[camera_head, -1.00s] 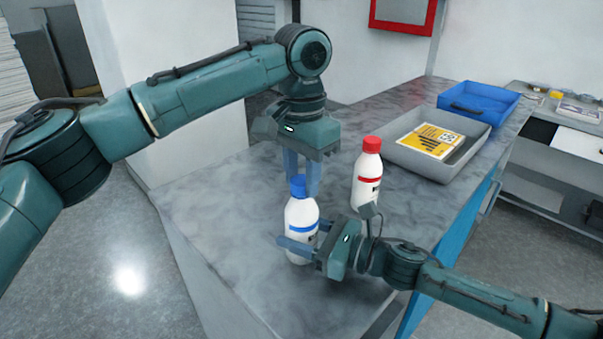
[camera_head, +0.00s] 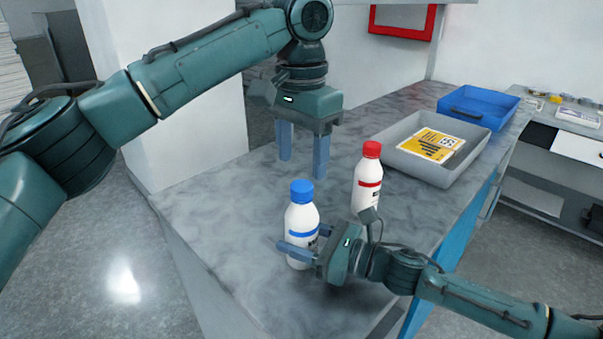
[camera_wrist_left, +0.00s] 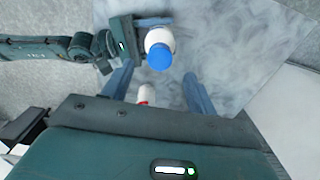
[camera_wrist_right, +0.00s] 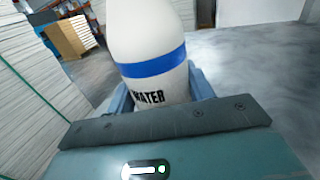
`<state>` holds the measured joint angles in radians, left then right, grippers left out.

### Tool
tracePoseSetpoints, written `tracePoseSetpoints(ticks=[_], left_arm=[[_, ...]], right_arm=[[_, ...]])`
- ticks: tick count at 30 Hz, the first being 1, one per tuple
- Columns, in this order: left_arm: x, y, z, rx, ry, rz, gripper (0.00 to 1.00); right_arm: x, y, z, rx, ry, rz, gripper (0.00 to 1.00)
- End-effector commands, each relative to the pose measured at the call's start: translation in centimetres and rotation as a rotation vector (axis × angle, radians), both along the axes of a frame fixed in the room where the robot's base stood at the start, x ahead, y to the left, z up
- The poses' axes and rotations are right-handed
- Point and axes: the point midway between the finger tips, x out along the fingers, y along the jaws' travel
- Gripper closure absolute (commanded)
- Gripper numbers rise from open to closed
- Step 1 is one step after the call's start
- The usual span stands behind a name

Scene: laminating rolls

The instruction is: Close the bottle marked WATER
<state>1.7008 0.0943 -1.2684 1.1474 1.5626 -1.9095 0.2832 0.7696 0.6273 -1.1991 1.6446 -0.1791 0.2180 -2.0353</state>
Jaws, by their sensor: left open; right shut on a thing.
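The WATER bottle (camera_head: 302,217) is white with a blue band and stands upright near the front of the table. Its label shows in the right wrist view (camera_wrist_right: 150,75). A blue cap (camera_head: 302,191) sits on its top; it also shows in the left wrist view (camera_wrist_left: 159,57). My right gripper (camera_head: 298,240) is shut on the bottle's lower body from the right. My left gripper (camera_head: 302,168) is open and empty, pointing down, above and behind the bottle, apart from the cap. Whether the cap is fully tight cannot be told.
A white bottle with a red cap and band (camera_head: 367,182) stands just behind and right of the WATER bottle. A grey tray (camera_head: 400,165) with a yellow label card and a blue bin (camera_head: 480,97) are farther back right. The table's left part is clear.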

Motion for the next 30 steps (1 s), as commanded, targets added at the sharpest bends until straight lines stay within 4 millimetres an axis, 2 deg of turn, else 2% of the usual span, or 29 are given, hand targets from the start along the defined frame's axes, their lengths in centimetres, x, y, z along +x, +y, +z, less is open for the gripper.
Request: tracePoseSetpoints(ticks=[3,9,14,22,23,30], left_arm=[[0.0,-0.1,2.8,-0.002,-0.002,0.0,0.42],[0.0,0.0,5.9,0.002,-0.002,0.002,0.42],[0.0,0.0,6.9,0.001,-0.001,0.0,0.42],[0.0,0.0,7.0,0.001,0.0,-0.001,0.42],[0.0,0.0,7.0,0.001,0.0,-0.001,0.42],[0.0,0.0,7.0,0.001,-0.001,0.0,0.42]], right_arm=[[0.0,0.0,-0.1,0.0,0.001,0.0,1.0],[0.0,0.0,-0.1,0.0,0.001,0.0,1.0],[0.0,0.0,-0.1,0.0,0.001,0.0,1.0],[0.0,0.0,0.0,0.0,0.001,0.0,1.0],[0.0,0.0,0.0,0.0,0.001,0.0,0.47],[0.0,0.0,0.0,0.0,0.0,0.0,0.28]])
